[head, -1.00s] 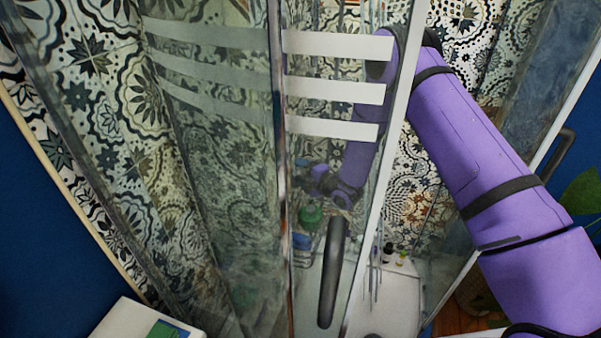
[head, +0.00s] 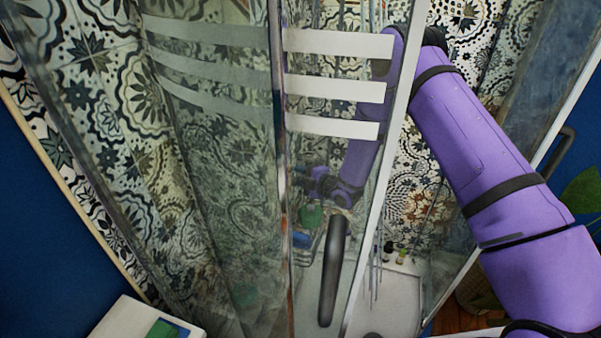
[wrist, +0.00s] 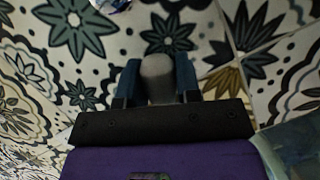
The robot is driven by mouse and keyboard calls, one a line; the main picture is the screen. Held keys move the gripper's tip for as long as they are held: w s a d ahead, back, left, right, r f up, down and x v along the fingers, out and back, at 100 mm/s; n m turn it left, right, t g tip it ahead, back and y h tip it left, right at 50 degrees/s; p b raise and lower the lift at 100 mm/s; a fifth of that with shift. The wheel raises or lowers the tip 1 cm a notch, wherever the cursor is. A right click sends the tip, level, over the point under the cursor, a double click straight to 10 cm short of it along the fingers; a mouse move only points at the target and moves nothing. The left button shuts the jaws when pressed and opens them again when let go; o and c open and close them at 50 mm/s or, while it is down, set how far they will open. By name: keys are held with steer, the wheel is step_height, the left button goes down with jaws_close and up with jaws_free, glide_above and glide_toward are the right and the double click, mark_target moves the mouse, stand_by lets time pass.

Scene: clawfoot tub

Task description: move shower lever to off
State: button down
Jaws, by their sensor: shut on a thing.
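My purple arm reaches through the shower opening, and my gripper (head: 312,182) shows dimly behind the glass in the head view. In the wrist view my gripper (wrist: 158,82) has its two dark blue fingers on either side of a grey, rounded knob-like piece, which looks like the shower lever (wrist: 157,70). The gripper is shut on it. The lever's base and the way it is turned are hidden by my gripper. In the head view I cannot make out the lever.
Glass shower panels with white stripes (head: 335,90) stand in front of my forearm. A dark door handle (head: 334,270) hangs on the glass near my wrist. A rack with green and blue items (head: 305,228) is below my gripper. Patterned tile walls (head: 95,65) surround it.

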steer(key=shift+s+a+f+m+g, duration=0.1)
steer(key=shift+s+f+m+g, duration=0.15)
steer(key=shift+f+m, duration=0.3)
steer(key=shift+s+a+f+m+g, duration=0.1)
steer(key=shift+s+f+m+g, duration=0.15)
steer(key=shift+m, duration=0.4)
steer(key=s+a+f+m+g, duration=0.2)
steer(key=s+f+m+g, duration=0.1)
steer(key=s+m+g, duration=0.2)
steer(key=shift+s+a+m, duration=0.15)
steer(key=shift+s+m, duration=0.2)
steer(key=shift+m, duration=0.85)
steer(key=shift+f, duration=0.1)
steer(key=c, duration=0.8)
jaws_free()
